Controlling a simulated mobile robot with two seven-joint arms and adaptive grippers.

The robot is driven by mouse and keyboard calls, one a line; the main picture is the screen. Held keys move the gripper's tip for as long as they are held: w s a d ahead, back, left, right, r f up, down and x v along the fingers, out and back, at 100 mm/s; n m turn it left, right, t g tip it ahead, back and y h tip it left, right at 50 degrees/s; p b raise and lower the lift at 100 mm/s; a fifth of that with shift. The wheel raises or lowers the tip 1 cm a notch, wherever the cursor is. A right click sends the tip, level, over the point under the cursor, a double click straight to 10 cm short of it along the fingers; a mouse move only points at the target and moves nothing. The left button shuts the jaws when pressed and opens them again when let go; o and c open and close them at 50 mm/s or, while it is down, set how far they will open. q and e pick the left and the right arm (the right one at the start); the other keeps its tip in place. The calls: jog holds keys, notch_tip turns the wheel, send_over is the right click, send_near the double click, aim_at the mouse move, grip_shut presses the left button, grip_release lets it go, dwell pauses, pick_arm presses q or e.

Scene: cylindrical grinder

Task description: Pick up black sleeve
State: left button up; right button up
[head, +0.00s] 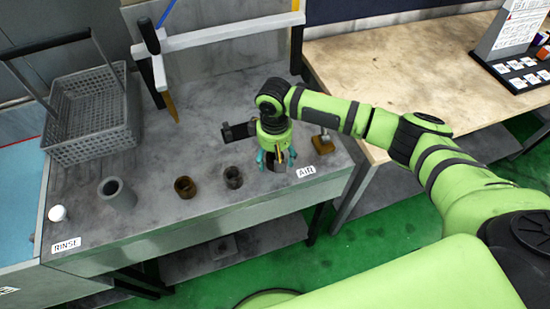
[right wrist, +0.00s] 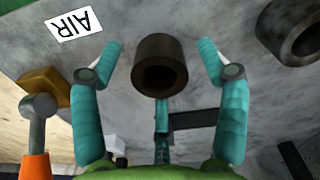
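A black sleeve (right wrist: 160,64) stands on the grey bench top in the right wrist view, its round bore facing the camera. My left gripper is not in view.
A dark grey sleeve (head: 233,177), a brown sleeve (head: 185,187) and a larger grey sleeve (head: 117,193) stand in a row to the left. A brass block (head: 323,144) stands close on the right. A grey basket (head: 92,115) is at the back left.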

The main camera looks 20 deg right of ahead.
grip_shut()
jog(key=shift+r, duration=0.1)
jog(key=shift+r, duration=0.1)
